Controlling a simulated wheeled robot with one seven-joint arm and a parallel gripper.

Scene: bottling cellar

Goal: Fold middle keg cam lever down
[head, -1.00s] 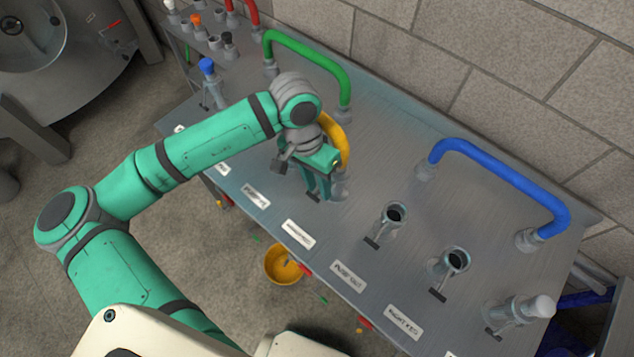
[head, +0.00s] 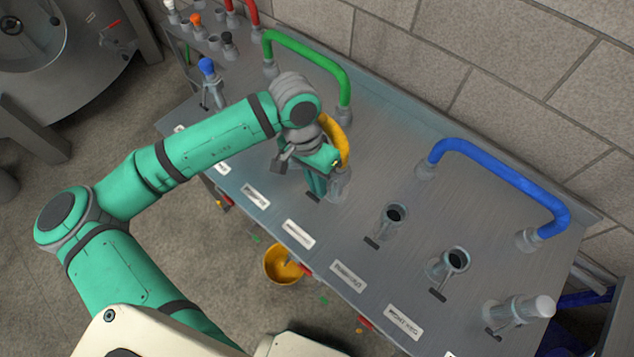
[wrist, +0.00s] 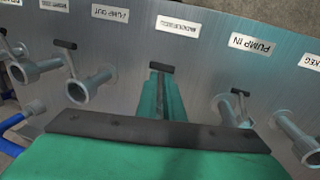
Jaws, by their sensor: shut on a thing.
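The middle keg lever (head: 313,197) has a black cross-bar, and in the wrist view that bar (wrist: 160,67) shows just past my fingertips, pointing toward the middle keg label (wrist: 178,25). It sticks out toward the bench's front, much like the neighbouring levers. My gripper (head: 318,190) is shut on the lever; its fingers (wrist: 160,95) hide the lever's stem in the wrist view. The grey middle coupling (head: 341,185), by the end of the yellow hose (head: 343,148), is partly hidden behind my gripper.
Two open couplings (head: 393,217) (head: 453,262) with levers stand to the right, and a capped one (head: 525,309) beyond. A blue hose (head: 500,175) and a green hose (head: 310,50) arch over the steel bench (head: 400,150). A yellow bucket (head: 283,266) is below the front edge.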

